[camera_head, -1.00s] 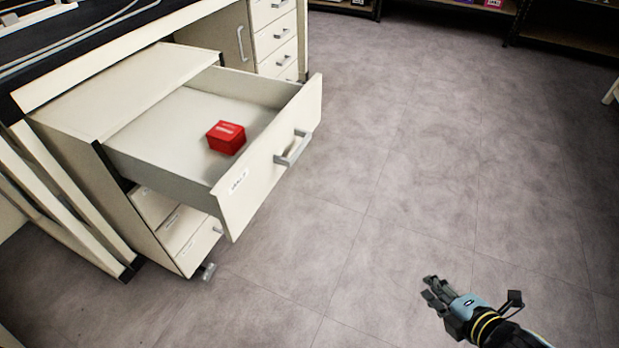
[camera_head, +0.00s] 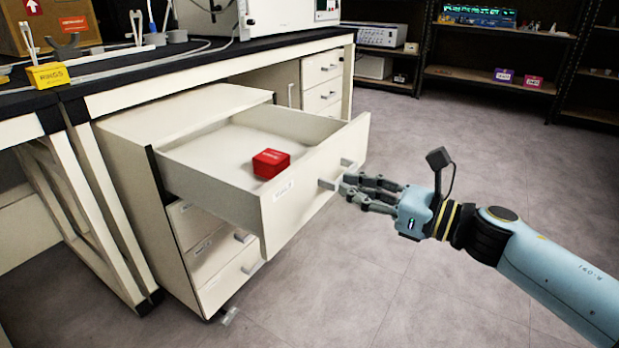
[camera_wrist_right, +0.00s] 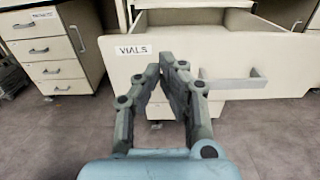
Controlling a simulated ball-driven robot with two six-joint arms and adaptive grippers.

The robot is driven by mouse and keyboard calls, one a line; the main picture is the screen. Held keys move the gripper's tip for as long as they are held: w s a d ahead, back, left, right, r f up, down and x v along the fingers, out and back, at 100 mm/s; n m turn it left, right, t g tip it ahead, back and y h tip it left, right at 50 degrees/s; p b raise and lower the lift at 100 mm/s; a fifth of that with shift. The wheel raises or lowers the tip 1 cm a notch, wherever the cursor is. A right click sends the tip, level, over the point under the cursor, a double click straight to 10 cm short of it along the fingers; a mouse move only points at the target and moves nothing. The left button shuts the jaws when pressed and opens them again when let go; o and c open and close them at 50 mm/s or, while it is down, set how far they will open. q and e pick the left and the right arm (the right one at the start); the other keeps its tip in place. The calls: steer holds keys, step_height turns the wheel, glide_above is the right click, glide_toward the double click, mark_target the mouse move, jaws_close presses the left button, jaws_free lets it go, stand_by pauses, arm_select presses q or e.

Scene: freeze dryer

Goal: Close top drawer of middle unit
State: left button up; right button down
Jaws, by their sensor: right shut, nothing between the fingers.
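The top drawer (camera_head: 318,182) of the middle unit (camera_head: 205,258) is pulled well out, with a red box (camera_head: 270,163) inside. My right gripper (camera_head: 350,184) is shut and empty, its fingertips at the drawer front by the bar handle (camera_head: 328,184). I cannot tell if they touch. In the right wrist view, the same drawer front (camera_wrist_right: 215,58) has a "VIALS" label, and its handle (camera_wrist_right: 235,80) is right of the gripper fingers (camera_wrist_right: 167,62). The fingers cover part of the front. My left gripper is not in view.
The black worktop (camera_head: 190,68) runs above the unit. Another drawer unit (camera_head: 322,85) stands farther back. Shelves (camera_head: 490,80) line the far wall. The grey floor (camera_head: 400,290) in front is clear.

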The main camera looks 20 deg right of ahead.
mark_target(298, 171)
steer(key=x, duration=0.7)
steer(key=shift+w+a, duration=0.2)
steer(key=shift+w, duration=0.05)
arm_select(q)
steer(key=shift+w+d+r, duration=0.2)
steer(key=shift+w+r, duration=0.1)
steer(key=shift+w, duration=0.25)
arm_select(e)
steer(key=shift+w+a, duration=0.25)
steer(key=shift+w, duration=0.1)
